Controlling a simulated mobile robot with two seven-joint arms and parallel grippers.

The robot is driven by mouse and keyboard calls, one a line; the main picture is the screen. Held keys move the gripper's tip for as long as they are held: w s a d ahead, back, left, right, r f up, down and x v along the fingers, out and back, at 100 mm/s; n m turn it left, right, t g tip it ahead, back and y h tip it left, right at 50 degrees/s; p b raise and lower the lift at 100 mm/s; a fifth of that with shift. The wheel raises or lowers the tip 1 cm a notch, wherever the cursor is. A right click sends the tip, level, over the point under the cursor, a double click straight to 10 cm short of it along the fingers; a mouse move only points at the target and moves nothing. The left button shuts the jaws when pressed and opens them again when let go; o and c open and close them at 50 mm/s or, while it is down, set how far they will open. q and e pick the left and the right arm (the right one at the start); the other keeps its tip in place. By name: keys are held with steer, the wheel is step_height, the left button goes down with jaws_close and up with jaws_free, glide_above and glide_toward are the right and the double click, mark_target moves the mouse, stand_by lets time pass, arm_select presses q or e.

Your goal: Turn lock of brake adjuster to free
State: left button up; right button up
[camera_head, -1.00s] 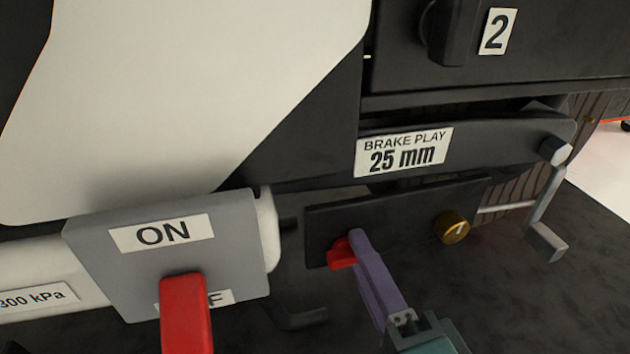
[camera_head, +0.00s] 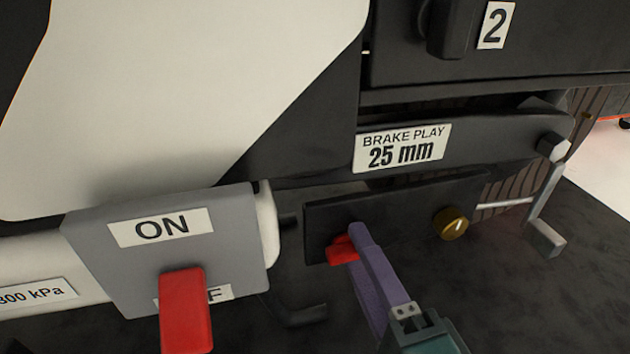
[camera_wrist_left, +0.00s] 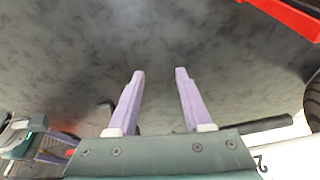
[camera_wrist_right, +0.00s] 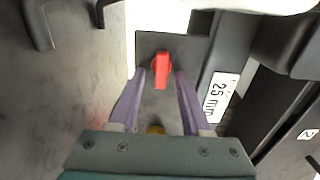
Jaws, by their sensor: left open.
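The brake adjuster is a dark plate (camera_head: 400,215) under the "BRAKE PLAY 25 mm" label. It carries a red lever (camera_head: 343,249) at its left and a brass knob (camera_head: 451,223) with a pale mark at its right. My right gripper (camera_head: 360,245) is at the red lever, its purple fingers partly hiding it. In the right wrist view the red lever (camera_wrist_right: 161,68) lies between the two open fingertips (camera_wrist_right: 159,78), with gaps beside it; contact is not clear. My left gripper (camera_wrist_left: 160,75) is open and empty over grey floor, out of the head view.
A grey ON/OFF panel (camera_head: 95,265) with a red handle (camera_head: 186,310) stands at the left. The label (camera_head: 402,148) sits on a dark bar above the plate. A grey pedal (camera_head: 545,238) hangs at the right. Dark floor lies below.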

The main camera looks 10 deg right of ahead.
steer(key=shift+s, duration=0.1)
steer(key=s+p, duration=0.3)
steer(key=s, duration=0.6)
steer(key=shift+s+d, duration=0.2)
steer(key=shift+s, duration=0.2)
